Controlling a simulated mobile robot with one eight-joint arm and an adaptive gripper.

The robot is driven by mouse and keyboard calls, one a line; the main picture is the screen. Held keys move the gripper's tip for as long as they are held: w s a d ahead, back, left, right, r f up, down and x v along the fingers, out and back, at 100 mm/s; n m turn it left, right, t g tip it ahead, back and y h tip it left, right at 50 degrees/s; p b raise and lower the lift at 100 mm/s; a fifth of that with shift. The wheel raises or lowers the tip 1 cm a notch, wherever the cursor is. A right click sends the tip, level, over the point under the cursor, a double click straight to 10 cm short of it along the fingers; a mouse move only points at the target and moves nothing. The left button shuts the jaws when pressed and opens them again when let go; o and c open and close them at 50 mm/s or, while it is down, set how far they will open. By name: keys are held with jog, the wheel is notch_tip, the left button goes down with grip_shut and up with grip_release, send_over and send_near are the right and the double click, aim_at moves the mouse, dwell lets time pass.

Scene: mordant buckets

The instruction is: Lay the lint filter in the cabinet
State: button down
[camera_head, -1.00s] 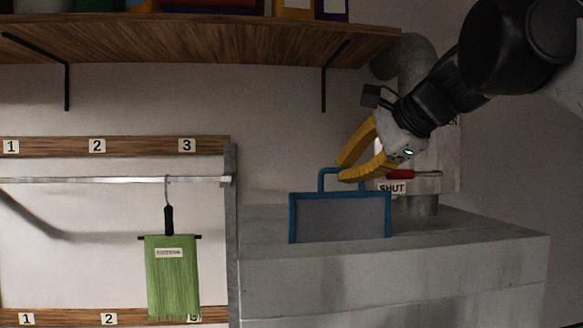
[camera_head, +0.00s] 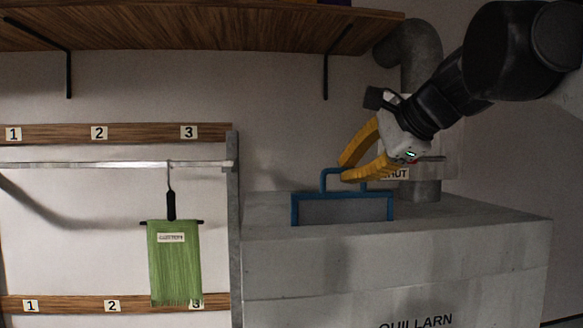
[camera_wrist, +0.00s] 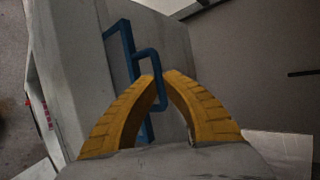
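The lint filter (camera_head: 345,210) is a grey panel in a blue frame with a blue loop handle. It stands upright at the top of the pale grey cabinet (camera_head: 400,262), its lower part hidden below the cabinet's top surface. My gripper (camera_head: 343,174) is above the filter with its yellow fingers closed at the handle. In the wrist view the fingertips (camera_wrist: 161,76) meet around the handle bar, and the filter's blue frame (camera_wrist: 120,42) shows edge-on beside them. The slot itself is hidden from view.
A grey pipe (camera_head: 424,75) rises behind the cabinet, beside a partly covered "SHUT" label (camera_head: 396,174). A wooden shelf (camera_head: 200,32) overhangs at the upper left. A green cloth (camera_head: 174,265) hangs from a rail (camera_head: 110,165) left of the cabinet.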

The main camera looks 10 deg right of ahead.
jog(key=shift+f+b, duration=0.6)
jog(key=shift+f, duration=0.6)
jog(key=c, duration=1.5)
grip_release()
jog(key=shift+c, duration=0.2)
jog(key=shift+s, duration=0.1)
